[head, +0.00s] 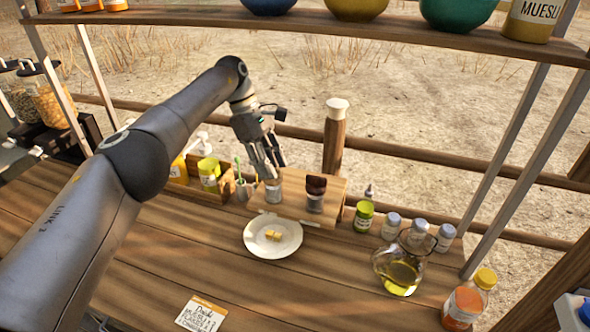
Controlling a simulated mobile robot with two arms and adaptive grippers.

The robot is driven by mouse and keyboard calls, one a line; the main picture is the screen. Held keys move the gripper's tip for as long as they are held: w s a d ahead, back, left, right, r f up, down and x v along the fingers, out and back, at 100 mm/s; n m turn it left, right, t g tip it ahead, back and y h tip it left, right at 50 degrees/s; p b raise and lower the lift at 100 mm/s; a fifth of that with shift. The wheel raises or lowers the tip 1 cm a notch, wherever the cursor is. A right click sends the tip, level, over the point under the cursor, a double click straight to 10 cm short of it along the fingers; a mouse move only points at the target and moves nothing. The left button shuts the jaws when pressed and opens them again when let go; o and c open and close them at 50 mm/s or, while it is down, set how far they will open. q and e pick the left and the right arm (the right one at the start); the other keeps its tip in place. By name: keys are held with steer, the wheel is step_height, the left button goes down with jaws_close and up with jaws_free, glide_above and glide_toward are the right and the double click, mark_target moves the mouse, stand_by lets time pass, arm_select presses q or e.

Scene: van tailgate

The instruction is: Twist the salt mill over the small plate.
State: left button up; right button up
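The small plate (258,248) is white and round and lies on the wooden counter, with a small yellow piece of food (273,235) on it. My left gripper (272,172) points down behind the plate, right above a small grey jar-like mill (273,191). Its fingers hide the top of that mill, and I cannot tell whether they touch it. A second mill with a dark brown top (316,193) stands to its right by a wooden board. I cannot read which one holds salt. My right gripper is out of view.
A wooden caddy (222,187) with a yellow jar stands left of the gripper. A shelf (300,24) runs overhead. The counter left of the plate is clear.

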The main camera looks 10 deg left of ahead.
arm_select(q)
steer(key=shift+f+n, duration=0.1)
steer(key=shift+n, duration=0.2)
